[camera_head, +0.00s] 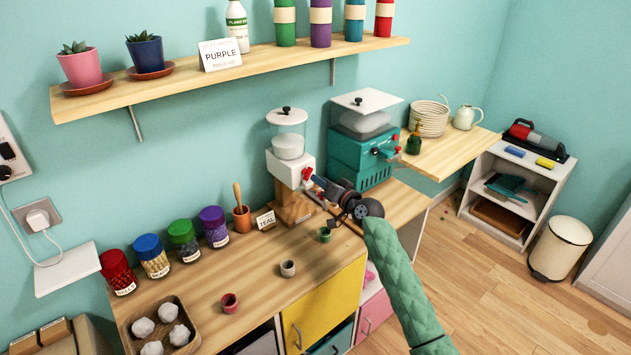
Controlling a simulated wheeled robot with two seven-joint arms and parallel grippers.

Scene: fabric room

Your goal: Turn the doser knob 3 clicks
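A white doser (283,168) with a clear hopper stands on a wooden block against the back wall. Its red knob (307,173) is on the right of its front. My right gripper (314,181) reaches in from the lower right, with its fingertips at or just beside the knob. The fingers are small and overlap the knob, so I cannot tell whether they touch or grip it. A teal machine (349,155) with a hopper and its own red knobs stands to the right. My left gripper is not in view.
A shelf (250,65) runs above.

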